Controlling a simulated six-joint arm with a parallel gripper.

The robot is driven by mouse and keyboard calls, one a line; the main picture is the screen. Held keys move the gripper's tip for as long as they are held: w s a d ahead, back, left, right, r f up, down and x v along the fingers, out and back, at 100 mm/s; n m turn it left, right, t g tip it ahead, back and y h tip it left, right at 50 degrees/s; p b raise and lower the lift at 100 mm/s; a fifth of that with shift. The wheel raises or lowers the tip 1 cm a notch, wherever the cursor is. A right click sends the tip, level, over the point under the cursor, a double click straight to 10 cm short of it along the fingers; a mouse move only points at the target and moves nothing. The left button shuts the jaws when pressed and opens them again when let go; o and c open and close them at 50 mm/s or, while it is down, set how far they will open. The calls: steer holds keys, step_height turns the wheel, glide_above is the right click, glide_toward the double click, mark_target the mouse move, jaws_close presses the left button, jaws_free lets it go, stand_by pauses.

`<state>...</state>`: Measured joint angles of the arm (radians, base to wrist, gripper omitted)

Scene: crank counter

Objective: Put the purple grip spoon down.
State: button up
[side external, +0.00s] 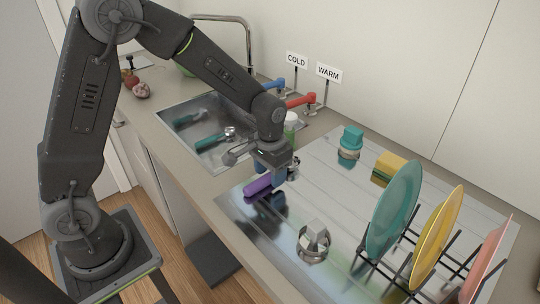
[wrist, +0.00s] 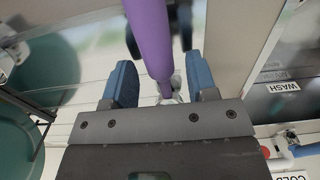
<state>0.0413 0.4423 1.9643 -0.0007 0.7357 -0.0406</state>
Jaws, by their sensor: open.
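The purple grip spoon (side external: 258,185) shows by its purple handle at the left edge of the metal drainboard (side external: 240,212), beside my gripper (side external: 279,177). Its metal end is mostly hidden by my gripper in the side view. In the wrist view the purple handle (wrist: 148,35) runs between the two blue fingers of my gripper (wrist: 162,80), with gaps on both sides. The fingers are open, low over the drainboard. I cannot tell whether the handle rests fully on the surface.
A sink (side external: 190,125) with teal-handled utensils lies behind left. A rack holds a teal plate (side external: 393,210), a yellow plate (side external: 438,238) and a pink plate (side external: 487,262). A metallic item (side external: 313,240), a teal brush (side external: 350,142) and a yellow sponge (side external: 388,166) stand on the drainboard.

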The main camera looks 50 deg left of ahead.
step_height(320, 180, up, 11)
steer(key=s+r+t, duration=0.2)
steer(key=s+r, duration=0.1)
steer(key=s, duration=0.6)
steer(key=s+a+r+t, duration=0.1)
steer(key=s+r+t, duration=0.2)
steer(key=s, duration=0.7)
steer(key=shift+s+a+r+t, duration=0.15)
steer(key=shift+a+r+t, duration=0.15)
steer(key=shift+r, duration=0.45)
